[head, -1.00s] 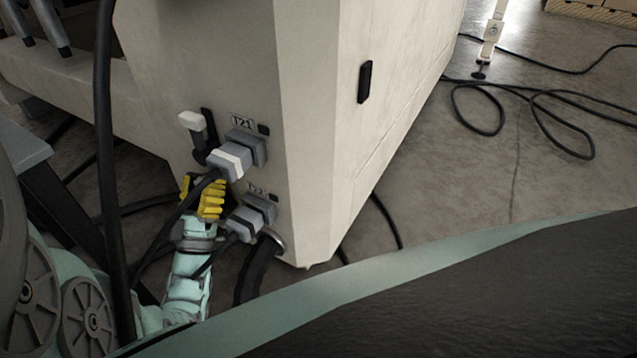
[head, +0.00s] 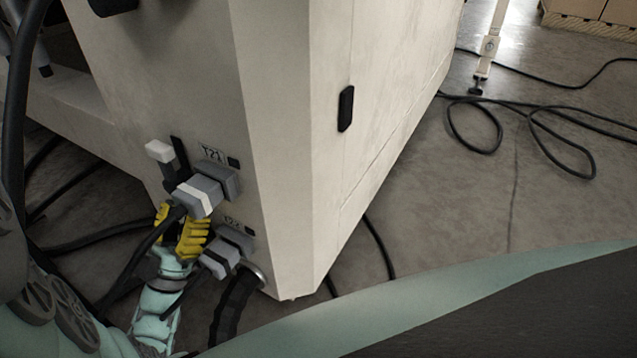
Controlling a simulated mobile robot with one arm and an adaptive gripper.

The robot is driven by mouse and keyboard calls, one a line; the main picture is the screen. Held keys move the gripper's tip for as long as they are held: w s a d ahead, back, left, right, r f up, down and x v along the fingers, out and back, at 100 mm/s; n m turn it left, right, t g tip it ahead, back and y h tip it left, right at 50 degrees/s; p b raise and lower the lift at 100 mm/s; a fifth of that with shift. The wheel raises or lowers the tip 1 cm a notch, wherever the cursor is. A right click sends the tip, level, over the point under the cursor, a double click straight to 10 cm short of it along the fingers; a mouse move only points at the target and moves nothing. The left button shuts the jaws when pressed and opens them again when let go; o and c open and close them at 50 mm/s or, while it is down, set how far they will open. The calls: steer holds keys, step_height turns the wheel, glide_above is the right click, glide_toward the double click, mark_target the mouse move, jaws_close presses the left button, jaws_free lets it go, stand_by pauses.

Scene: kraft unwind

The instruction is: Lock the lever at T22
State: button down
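The grey connector at T22 (head: 222,258) sits low on the cream cabinet, near its bottom corner. Its label (head: 232,221) is small and partly covered. My gripper (head: 178,236), with yellow ribbed fingers, is just left of this connector and below the T21 connector. The two fingers show with a dark gap between them. The T22 lever cannot be made out; the area left of its connector is behind my gripper. I cannot tell whether the fingers hold it.
The T21 connector (head: 200,195) is right above my gripper, with its white-tipped lever (head: 160,151) standing up at its left. Dark cables pass close to my gripper. A thick black hose (head: 236,305) hangs below T22. Loose cable (head: 480,128) lies on the floor at right.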

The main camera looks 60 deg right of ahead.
steer(key=shift+r, duration=0.1)
steer(key=shift+c, duration=2.3)
jaws_free()
steer(key=shift+d, duration=0.2)
